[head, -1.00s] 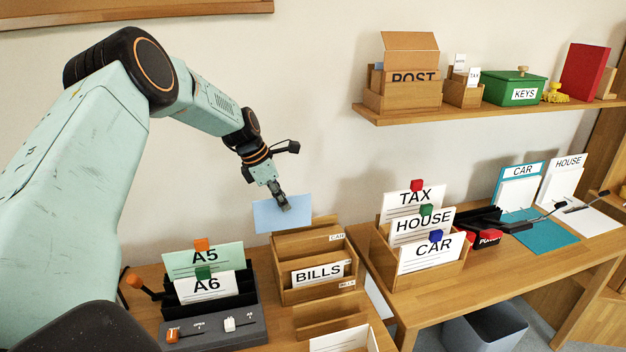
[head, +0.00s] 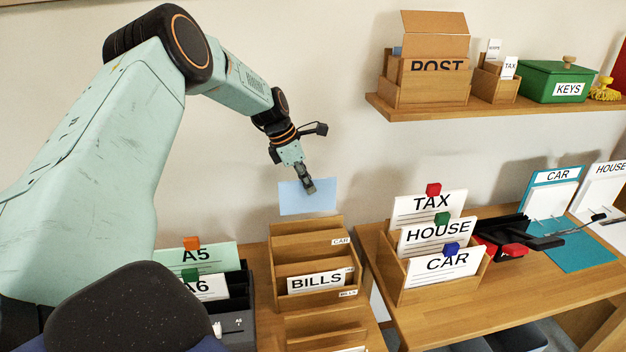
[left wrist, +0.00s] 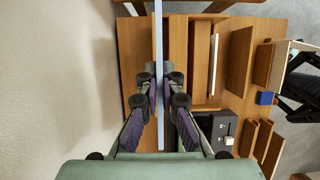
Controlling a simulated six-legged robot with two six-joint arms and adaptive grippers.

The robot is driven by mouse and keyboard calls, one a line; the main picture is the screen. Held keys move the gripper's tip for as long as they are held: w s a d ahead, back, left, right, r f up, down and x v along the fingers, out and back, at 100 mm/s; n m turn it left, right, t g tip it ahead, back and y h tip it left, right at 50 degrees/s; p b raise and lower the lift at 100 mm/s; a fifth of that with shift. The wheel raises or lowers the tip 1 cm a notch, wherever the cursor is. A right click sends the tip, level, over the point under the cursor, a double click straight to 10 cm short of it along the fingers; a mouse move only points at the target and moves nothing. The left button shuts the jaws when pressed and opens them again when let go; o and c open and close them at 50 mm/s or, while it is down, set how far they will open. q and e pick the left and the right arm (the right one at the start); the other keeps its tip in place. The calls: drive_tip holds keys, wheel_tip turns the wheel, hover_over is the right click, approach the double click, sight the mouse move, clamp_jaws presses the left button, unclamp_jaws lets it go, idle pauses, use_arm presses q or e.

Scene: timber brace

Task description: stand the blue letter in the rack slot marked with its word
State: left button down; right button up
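The blue letter (head: 300,199) is a plain pale blue sheet, upright above the back of the wooden rack (head: 281,284). My left gripper (head: 309,187) is shut on its upper edge. In the left wrist view the letter (left wrist: 158,40) shows edge-on between the fingers of my left gripper (left wrist: 160,95). The rack has a slot labelled CAR (head: 340,241) toward the back and one labelled BILLS (head: 348,293) in front. A white BILLS letter (head: 316,281) stands in the rack. No word can be read on the blue letter. My right gripper is not in view.
A black A5/A6 holder (head: 240,288) stands left of the rack. A wooden holder (head: 395,272) with TAX, HOUSE and CAR cards is to the right. A shelf (head: 440,116) with POST box and KEYS box hangs above. The wall is close behind the letter.

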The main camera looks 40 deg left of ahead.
sight(308, 198)
use_arm(q)
drive_tip(key=shift+w+d+r, duration=0.1)
drive_tip(key=shift+d, duration=0.05)
drive_tip(key=shift+s+r+p, duration=0.1)
drive_tip(key=shift+s+p, duration=0.1)
drive_tip(key=shift+p, duration=0.45)
drive_tip(key=f+b, duration=0.1)
drive_tip(key=f, duration=0.1)
drive_tip(key=f+b, duration=0.1)
drive_tip(key=f, duration=0.1)
drive_tip(key=shift+s+f, duration=0.2)
drive_tip(key=shift+f, duration=0.05)
drive_tip(key=shift+w+f, duration=0.25)
drive_tip(key=shift+f, duration=0.05)
drive_tip(key=shift+s+d+r, duration=0.15)
drive_tip(key=shift+s+r, duration=0.2)
drive_tip(key=shift+s, duration=0.05)
drive_tip(key=shift+w+f, duration=0.35)
drive_tip(key=shift+w, duration=0.1)
drive_tip(key=shift+s+r, duration=0.15)
drive_tip(key=shift+s, duration=0.1)
